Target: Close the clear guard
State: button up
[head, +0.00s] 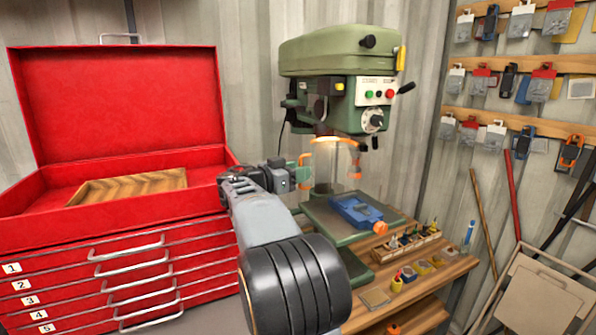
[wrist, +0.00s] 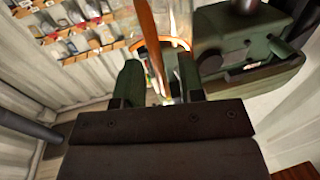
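The clear guard (head: 343,162) with its orange frame hangs below the head of the green drill press (head: 335,52), above the press table. In the wrist view its orange frame (wrist: 178,43) shows as a curved band just beyond my fingers. A long orange bar (wrist: 150,38) runs up between the fingers. My gripper (head: 304,173) is at the left side of the guard. In the wrist view my gripper (wrist: 160,82) has its two green fingers apart, one on each side of the bar, with gaps visible. I cannot tell whether either finger touches the guard.
A blue vise (head: 357,211) sits on the press table below the guard. A wooden bench (head: 432,272) with small tools and bits stands at the right. An open red tool chest (head: 120,105) fills the left. Racks of hanging packets (head: 520,65) line the right wall.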

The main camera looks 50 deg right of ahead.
grip_shut()
dwell(0.3)
